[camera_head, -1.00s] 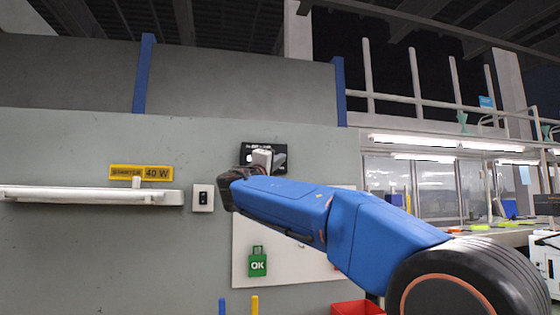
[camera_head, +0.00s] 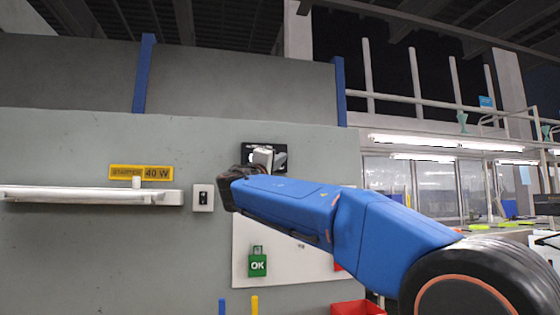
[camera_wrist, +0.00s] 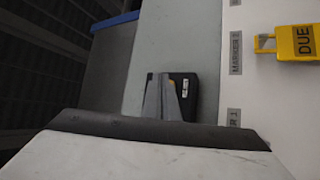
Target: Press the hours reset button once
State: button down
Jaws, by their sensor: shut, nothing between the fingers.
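A small black panel (camera_head: 279,149) is fixed on the grey-green wall. I cannot make out the hours reset button; my gripper covers much of the panel. My gripper (camera_head: 263,155) is shut and empty, in front of the panel in the head view. In the wrist view its grey fingers (camera_wrist: 161,80) point at the panel and overlap its left part. I cannot tell whether the fingertips touch it.
A white switch (camera_head: 203,198) and a tube lamp (camera_head: 80,195) with a yellow 40 W label (camera_head: 141,173) are on the wall to the left. Below is a white board (camera_head: 287,268) with a green OK tag (camera_head: 257,263). A yellow DUE tag (camera_wrist: 300,42) shows in the wrist view.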

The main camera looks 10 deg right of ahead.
jog(key=shift+s, duration=0.15)
jog(key=s, duration=0.4)
jog(key=shift+s, duration=0.4)
dwell(0.9)
